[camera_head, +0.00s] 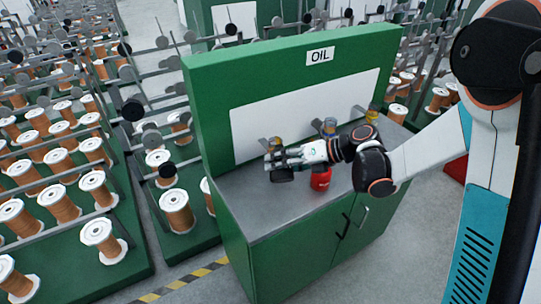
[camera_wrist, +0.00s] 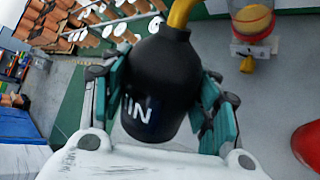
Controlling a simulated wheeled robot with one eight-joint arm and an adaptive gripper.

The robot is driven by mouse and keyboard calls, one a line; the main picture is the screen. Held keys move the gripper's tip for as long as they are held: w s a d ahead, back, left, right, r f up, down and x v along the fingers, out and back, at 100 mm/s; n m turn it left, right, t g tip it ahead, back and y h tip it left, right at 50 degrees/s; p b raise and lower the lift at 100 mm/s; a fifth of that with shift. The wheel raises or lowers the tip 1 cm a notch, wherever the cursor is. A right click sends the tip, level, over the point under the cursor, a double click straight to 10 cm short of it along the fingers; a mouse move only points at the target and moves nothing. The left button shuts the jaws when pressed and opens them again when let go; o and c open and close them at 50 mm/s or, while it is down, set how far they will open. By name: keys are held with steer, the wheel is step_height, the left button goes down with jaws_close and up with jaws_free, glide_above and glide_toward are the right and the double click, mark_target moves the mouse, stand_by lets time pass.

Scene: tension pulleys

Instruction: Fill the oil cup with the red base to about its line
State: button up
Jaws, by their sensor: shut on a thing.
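I cannot tell base colours or oil levels surely.
A red container (camera_head: 320,180) stands on the grey bench top (camera_head: 265,212), close to my gripper; it also shows in the wrist view (camera_wrist: 308,145). The green cabinet's back panel with the OIL sign (camera_head: 320,56) rises behind. Wire spools (camera_head: 178,210) stand left. The bench front is clear.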

steer(key=shift+r, duration=0.15)
steer(key=shift+w+r+m+g+p, duration=0.1)
steer(key=shift+r+m+g+p, duration=0.25)
steer(key=shift+r+p, duration=0.3)
stand_by(1.1)
steer(key=shift+w+r+m+g+p, duration=0.1)
steer(key=shift+r+m+g+p, duration=0.15)
steer(key=shift+r+p, duration=0.15)
stand_by(0.9)
steer(key=shift+w+r+g+h+p, duration=0.1)
steer(key=shift+r+g+h+p, duration=0.2)
steer(key=shift+r, duration=0.1)
stand_by(4.4)
